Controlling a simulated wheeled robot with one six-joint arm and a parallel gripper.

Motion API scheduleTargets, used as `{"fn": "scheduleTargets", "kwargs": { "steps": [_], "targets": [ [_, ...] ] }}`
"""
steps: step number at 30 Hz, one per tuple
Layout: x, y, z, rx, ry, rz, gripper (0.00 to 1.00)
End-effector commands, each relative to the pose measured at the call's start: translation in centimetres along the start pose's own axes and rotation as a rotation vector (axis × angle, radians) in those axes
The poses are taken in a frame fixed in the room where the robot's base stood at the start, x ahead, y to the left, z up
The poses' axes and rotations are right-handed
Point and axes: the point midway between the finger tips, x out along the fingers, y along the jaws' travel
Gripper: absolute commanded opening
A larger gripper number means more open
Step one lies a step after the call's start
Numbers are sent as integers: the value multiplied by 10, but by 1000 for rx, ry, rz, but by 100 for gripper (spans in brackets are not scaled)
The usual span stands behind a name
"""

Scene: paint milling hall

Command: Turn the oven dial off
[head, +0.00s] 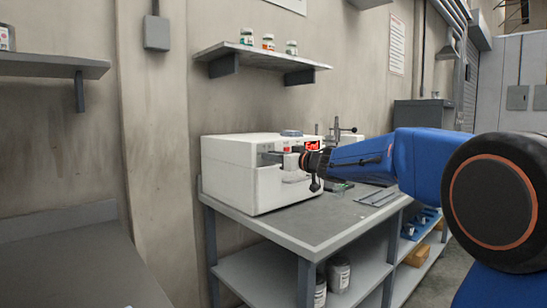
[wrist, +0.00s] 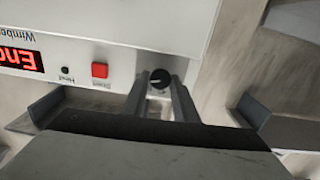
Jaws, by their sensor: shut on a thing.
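The oven (head: 232,170) is a white box on the grey bench, with a red lit display (head: 313,145) on its front. In the wrist view its panel (wrist: 130,27) appears upside down, with the display (wrist: 20,58) partly cut off and reading "En" and more. A red button (wrist: 100,70) sits beside the dial. The black round dial (wrist: 159,79) has a light mark and lies between the two fingers of my gripper (wrist: 160,84), which is shut on it. In the head view my gripper (head: 292,160) is at the oven's front and hides the dial.
The bench (head: 305,229) has clear room in front of the oven, and flat metal pieces (head: 376,196) lie at its right. A wall shelf (head: 262,60) with several small jars hangs above.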

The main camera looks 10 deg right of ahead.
Motion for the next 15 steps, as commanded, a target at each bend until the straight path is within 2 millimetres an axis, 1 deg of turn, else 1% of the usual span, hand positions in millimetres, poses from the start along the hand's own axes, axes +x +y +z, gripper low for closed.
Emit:
{"fn": "scheduleTargets", "kwargs": {
  "steps": [8, 15],
  "targets": [
    [0, -1, 0, -163, 0, 0, 4],
    [0, -1, 1, -385, -1, 0, 4]
  ]
}}
